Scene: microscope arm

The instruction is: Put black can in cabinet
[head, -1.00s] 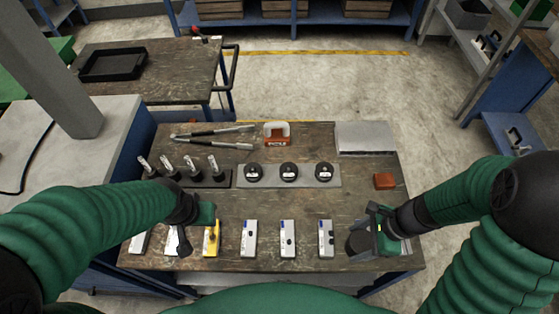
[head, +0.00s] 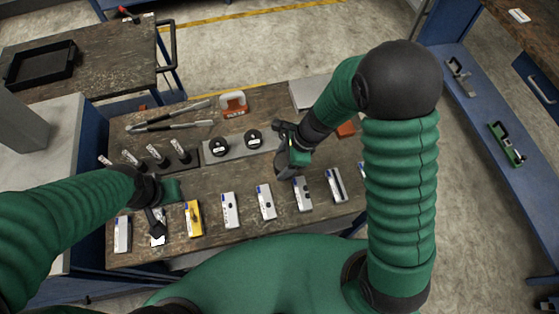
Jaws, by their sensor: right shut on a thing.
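My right gripper (head: 286,158) is above the middle right of the workbench (head: 215,180). It is shut on a dark thing, taken to be the black can, which is mostly hidden by the jaws. Two round black-topped items (head: 219,147) stand on a grey plate (head: 236,149) just left of this gripper; the gripper covers the plate's right end. My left gripper (head: 157,222) is low over the front left of the bench, beside a yellow-marked box; its jaw opening is unclear. On the right is a blue shelf unit (head: 470,125); I cannot tell whether it is the cabinet.
Several white boxes (head: 230,210) and a yellow one (head: 193,217) line the bench front. Pliers-like tools (head: 170,120) and an orange-white item (head: 234,103) lie behind. A second table with a black tray (head: 40,65) stands back left. Floor (head: 290,50) beyond the bench is clear.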

